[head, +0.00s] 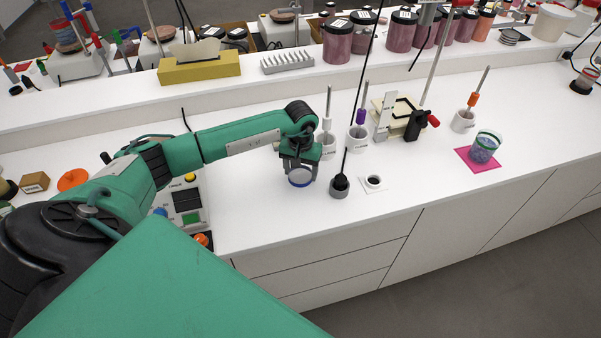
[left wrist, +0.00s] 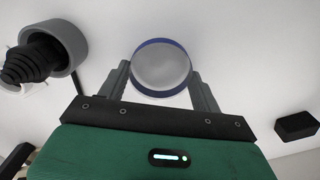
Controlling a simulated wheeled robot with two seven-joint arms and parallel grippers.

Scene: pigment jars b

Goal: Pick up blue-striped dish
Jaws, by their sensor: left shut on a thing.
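The blue-striped dish (head: 300,178) is a small round dish with a white inside and a blue band round its rim. It is at the white counter's middle, directly under my left gripper (head: 299,165). In the left wrist view the dish (left wrist: 161,68) sits between the two fingers of my left gripper (left wrist: 161,85), which are shut on its sides. I cannot tell whether the dish touches the counter. My right gripper is in neither view.
A grey holder with a black tool (head: 340,186) stands close right of the dish; it also shows in the left wrist view (left wrist: 55,50). A small black-topped cup (head: 374,181) sits on a white square. White pots (head: 357,140) stand behind. The counter's front edge is near.

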